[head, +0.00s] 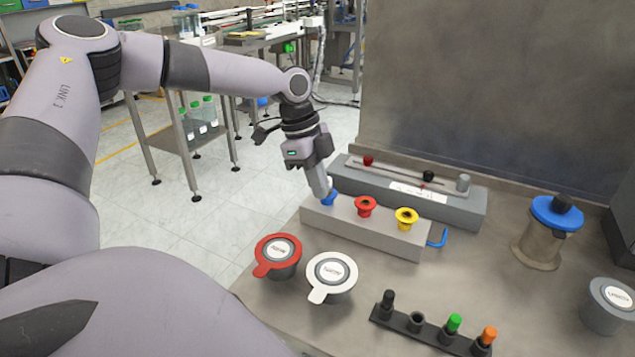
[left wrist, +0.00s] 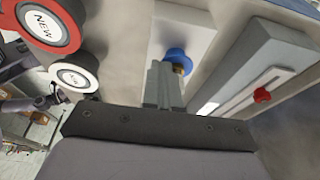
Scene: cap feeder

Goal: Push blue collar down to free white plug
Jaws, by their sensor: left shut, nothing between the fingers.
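A grey feeder block (head: 390,233) carries a blue collar (head: 329,200) at its left end, then a red collar (head: 365,205) and a yellow collar (head: 406,216). My left gripper (head: 325,194) points down at the blue collar, its fingers shut and empty. In the left wrist view the fingertips (left wrist: 164,68) are right beside the blue collar (left wrist: 178,56) and partly cover it. I cannot tell whether they touch it. No white plug can be made out at the blue collar. My right gripper is not in view.
A grey rail unit (head: 455,205) with small knobs stands behind the block. A red-lidded pot (head: 279,251) and a white-lidded pot (head: 332,272) stand in front. A black rack (head: 425,331) with pegs, a blue-topped jar (head: 543,240) and a grey pot (head: 607,305) are further right.

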